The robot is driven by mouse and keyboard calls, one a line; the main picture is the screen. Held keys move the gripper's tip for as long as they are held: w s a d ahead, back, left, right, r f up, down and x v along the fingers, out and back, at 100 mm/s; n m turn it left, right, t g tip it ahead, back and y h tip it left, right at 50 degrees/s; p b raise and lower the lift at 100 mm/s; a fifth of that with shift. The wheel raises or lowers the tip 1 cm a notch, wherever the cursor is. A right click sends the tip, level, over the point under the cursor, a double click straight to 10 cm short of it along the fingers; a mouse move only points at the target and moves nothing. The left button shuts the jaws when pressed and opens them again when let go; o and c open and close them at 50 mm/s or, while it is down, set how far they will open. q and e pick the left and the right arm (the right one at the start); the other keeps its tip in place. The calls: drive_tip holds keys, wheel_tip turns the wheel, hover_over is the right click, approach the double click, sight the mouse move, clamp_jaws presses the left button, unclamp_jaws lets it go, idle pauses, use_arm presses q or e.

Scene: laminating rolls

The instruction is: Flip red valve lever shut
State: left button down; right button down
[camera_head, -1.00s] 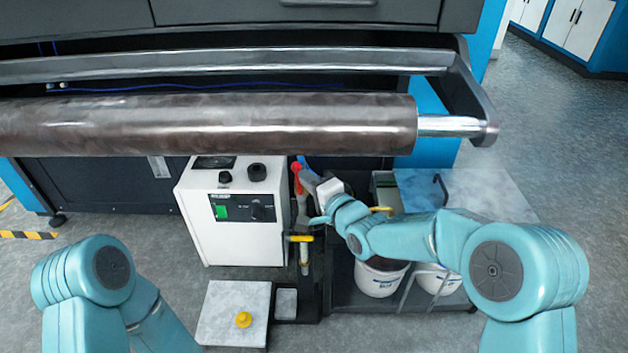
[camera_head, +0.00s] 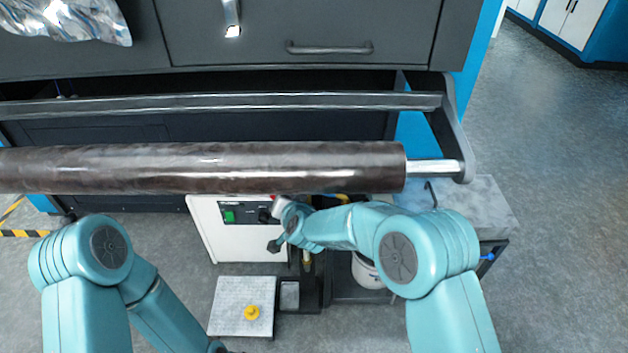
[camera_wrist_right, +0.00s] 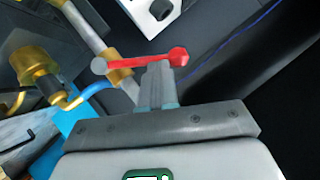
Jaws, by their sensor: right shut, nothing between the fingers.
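The red valve lever (camera_wrist_right: 140,60) shows in the right wrist view, running from a grey end on the left to a round red knob on the right. It lies across a pipe with a brass fitting (camera_wrist_right: 118,77). My right gripper (camera_wrist_right: 156,72) is shut and empty, its fingertips right at the lever's near side; I cannot tell if they touch.
A long dark roll (camera_head: 200,167) hangs above the work area. A white control box (camera_head: 212,228) stands under it. A plate with a yellow knob (camera_head: 251,313) lies in front. A bucket (camera_head: 366,270) stands on the low shelf. Another brass fitting (camera_wrist_right: 35,66) is nearby.

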use_arm(q)
drive_tip(key=shift+r+b, duration=0.2)
drive_tip(key=shift+b, duration=0.2)
use_arm(e)
drive_tip(key=shift+a+f, duration=1.35)
drive_tip(key=shift+f, duration=0.1)
drive_tip(key=shift+a+f, duration=0.1)
use_arm(q)
drive_tip(key=shift+f, duration=0.1)
use_arm(e)
drive_tip(key=shift+f, duration=0.3)
